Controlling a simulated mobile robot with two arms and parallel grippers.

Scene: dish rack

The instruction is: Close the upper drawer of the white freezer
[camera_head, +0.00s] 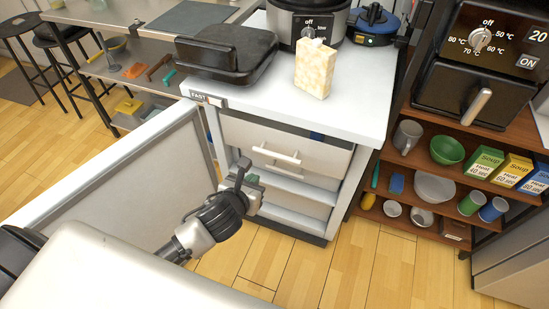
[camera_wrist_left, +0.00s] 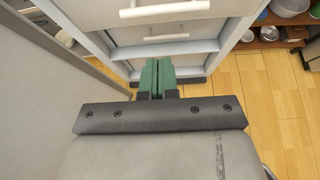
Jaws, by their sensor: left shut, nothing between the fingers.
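The white freezer (camera_head: 322,212) stands under a white top, its door (camera_head: 130,170) swung open to the left. Its upper drawer (camera_head: 325,156) has a pale front with a white bar handle (camera_head: 277,155). The drawer seems to stick out a little, with something blue showing behind its upper edge. In the left wrist view the upper drawer's handle (camera_wrist_left: 165,10) is at the top, with a lower handle (camera_wrist_left: 166,37) below. My left gripper (camera_head: 246,174) is shut and empty, in front of the drawers and apart from the handle. Its green fingers (camera_wrist_left: 157,76) are together. My right gripper is not visible.
A black grill (camera_head: 225,55), a cooker (camera_head: 308,22) and a speckled carton (camera_head: 315,68) stand on the freezer top. A wooden shelf unit (camera_head: 440,175) with dishes and cans stands at the right. Wooden floor (camera_head: 330,270) is clear in front.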

